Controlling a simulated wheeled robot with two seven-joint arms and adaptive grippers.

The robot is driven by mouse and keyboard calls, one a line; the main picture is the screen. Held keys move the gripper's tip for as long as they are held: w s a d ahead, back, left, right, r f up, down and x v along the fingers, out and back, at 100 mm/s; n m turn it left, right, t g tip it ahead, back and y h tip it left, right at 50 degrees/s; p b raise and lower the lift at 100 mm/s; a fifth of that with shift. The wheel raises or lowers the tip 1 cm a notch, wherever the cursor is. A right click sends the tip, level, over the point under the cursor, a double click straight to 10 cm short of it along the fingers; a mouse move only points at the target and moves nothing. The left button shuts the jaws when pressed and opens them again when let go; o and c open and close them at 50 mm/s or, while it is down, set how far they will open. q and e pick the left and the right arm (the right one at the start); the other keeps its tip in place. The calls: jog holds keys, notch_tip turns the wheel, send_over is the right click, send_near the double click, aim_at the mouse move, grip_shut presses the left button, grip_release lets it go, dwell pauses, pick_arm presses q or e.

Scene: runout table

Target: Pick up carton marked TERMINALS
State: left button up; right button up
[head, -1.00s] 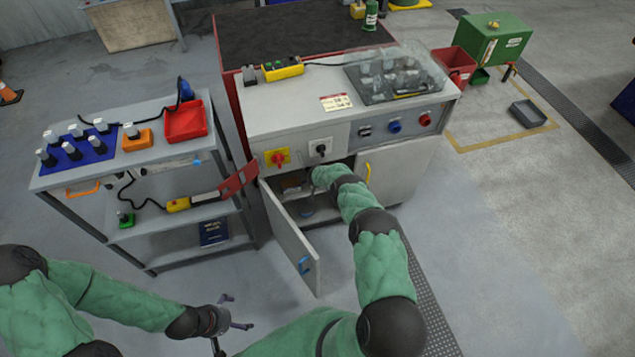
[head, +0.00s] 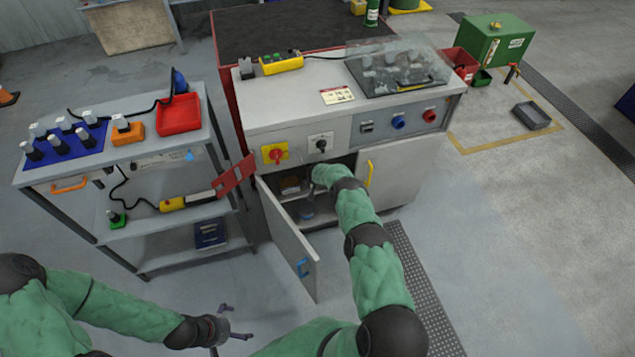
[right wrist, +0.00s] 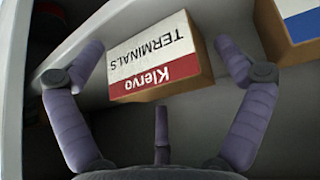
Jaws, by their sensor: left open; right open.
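The carton marked TERMINALS (right wrist: 155,55) is a brown box with a white and red label, upside down in the right wrist view. It sits on a shelf inside the open cabinet. My right gripper (right wrist: 160,62) is open, its fingers spread to either side of the carton's near part. I cannot tell whether they touch it. In the head view the right hand is inside the cabinet and its fingers are hidden. My left gripper (head: 230,326) is open and empty, low in front of the shelf cart, far from the carton.
Another carton with a blue and white label (right wrist: 295,22) is close on the right. The cabinet door (head: 288,240) stands open left of my right arm; the other door (head: 400,172) is shut. A shelf cart (head: 130,165) stands at left.

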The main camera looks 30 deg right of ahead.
jog(key=shift+w, duration=0.1)
jog(key=c, duration=1.2)
jog(key=shift+c, duration=0.3)
